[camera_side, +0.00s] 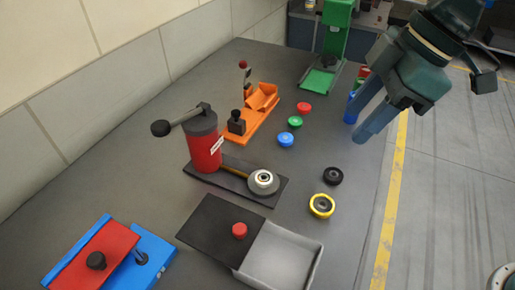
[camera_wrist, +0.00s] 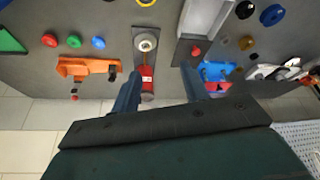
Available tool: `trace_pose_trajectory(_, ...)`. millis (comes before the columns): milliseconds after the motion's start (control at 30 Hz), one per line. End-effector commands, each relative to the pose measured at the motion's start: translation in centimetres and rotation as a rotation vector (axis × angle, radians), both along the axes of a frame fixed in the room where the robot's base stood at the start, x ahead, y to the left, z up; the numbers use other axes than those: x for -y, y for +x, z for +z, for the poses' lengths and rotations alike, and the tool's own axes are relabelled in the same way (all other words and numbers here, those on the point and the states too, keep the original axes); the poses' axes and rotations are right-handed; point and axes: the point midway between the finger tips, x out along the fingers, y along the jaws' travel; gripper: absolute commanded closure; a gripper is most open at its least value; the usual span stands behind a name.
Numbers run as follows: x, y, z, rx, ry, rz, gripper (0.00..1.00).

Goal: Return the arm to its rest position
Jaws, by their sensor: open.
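My gripper (camera_side: 358,126) is at the upper right in the side view, raised above the right edge of the dark table, with its fingers slanting down and left. In the wrist view my gripper (camera_wrist: 160,72) shows its two fingers wide apart. Nothing is held between them. Behind the gap lies the red press (camera_wrist: 147,80) on its dark base, below and apart from the fingers. The rest position itself is not marked in either view.
The table holds the red lever press (camera_side: 205,152), an orange fixture (camera_side: 250,118), a green stand (camera_side: 322,82), a grey tray (camera_side: 283,255) and a blue-red fixture (camera_side: 150,262). Several coloured caps lie mid-table, including a blue one (camera_side: 286,139). Floor right of the table is open.

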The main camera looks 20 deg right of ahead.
Motion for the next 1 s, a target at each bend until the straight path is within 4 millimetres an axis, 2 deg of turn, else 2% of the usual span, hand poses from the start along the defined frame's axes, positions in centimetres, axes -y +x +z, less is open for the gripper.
trace_pose_trajectory(33,1.8,-0.2,0.6,0.007,0.003,-0.06,0.55)
trace_pose_trajectory(100,4.0,-0.7,1.0,0.011,0.004,-0.137,0.55)
trace_pose_trajectory(267,8.7,-2.1,1.7,0.021,0.01,-0.319,0.55)
trace_pose_trajectory(500,15.1,-5.3,1.8,0.035,0.026,-0.589,0.55)
trace_pose_trajectory(800,21.4,-10.3,0.6,0.058,0.053,-0.92,0.55)
trace_pose_trajectory(1000,23.8,-12.8,-0.6,0.069,0.071,-1.079,0.55)
